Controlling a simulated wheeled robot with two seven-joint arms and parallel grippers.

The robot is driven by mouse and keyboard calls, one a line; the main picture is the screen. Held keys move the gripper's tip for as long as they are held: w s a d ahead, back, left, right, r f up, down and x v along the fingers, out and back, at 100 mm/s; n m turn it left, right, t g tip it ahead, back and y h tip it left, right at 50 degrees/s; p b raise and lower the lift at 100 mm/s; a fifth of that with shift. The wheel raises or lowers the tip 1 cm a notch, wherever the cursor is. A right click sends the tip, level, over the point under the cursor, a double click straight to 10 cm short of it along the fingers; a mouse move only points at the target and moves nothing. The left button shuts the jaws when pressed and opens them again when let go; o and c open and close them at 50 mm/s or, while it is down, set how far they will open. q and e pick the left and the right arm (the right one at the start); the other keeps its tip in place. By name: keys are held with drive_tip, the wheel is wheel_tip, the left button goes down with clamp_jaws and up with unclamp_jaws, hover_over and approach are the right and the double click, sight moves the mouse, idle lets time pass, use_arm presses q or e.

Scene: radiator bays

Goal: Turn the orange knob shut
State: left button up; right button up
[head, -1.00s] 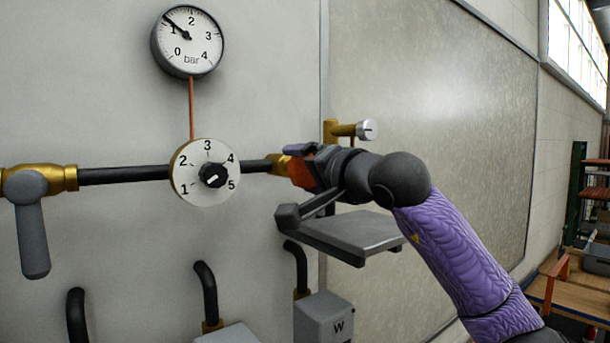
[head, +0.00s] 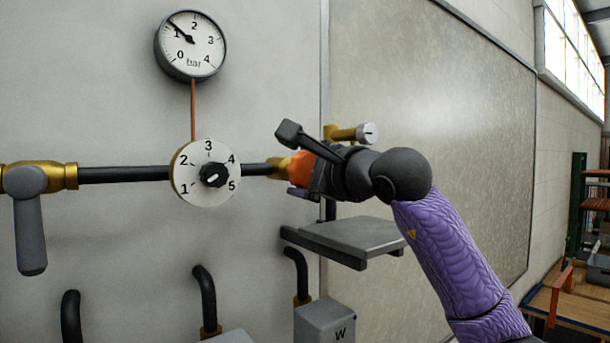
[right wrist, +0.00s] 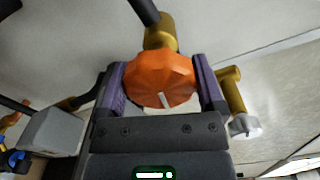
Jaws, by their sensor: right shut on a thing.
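The orange knob (head: 301,168) sits on a brass valve at the right end of the black pipe in the head view. In the right wrist view the faceted orange knob (right wrist: 160,80) carries a short white mark near its lower edge. My right gripper (head: 302,172) is shut on the knob, with one purple finger on each side of it in the right wrist view (right wrist: 162,88). The knob is partly hidden by the gripper in the head view. My left gripper is not in view.
A round gauge (head: 190,46) reads just above 1 bar. A numbered white dial (head: 206,173) and a grey lever valve (head: 30,222) are on the same pipe. A brass fitting with a silver cap (head: 368,133) is close beside my gripper. A grey shelf (head: 350,236) is below.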

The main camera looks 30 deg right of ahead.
drive_tip(key=m+b, duration=0.1)
drive_tip(key=m, duration=0.3)
drive_tip(key=shift+m, duration=0.3)
drive_tip(key=m, duration=0.3)
drive_tip(key=shift+m, duration=0.3)
drive_tip(key=m+b, duration=0.1)
drive_tip(key=m, duration=0.3)
drive_tip(key=shift+d+f+m, duration=0.1)
drive_tip(key=shift+m, duration=0.2)
drive_tip(key=m+b, duration=0.1)
drive_tip(key=m, duration=0.7)
drive_tip(key=shift+f+b, duration=0.1)
drive_tip(key=shift+b, duration=0.3)
drive_tip(key=m, duration=0.4)
drive_tip(key=shift+m+b, duration=0.3)
drive_tip(key=shift+b, duration=0.1)
drive_tip(key=m, duration=0.4)
drive_tip(key=shift+w+b, duration=0.1)
drive_tip(key=shift+b, duration=0.3)
drive_tip(key=shift+m, duration=1.9)
drive_tip(key=shift+d+b, duration=0.1)
drive_tip(key=shift+b, duration=0.2)
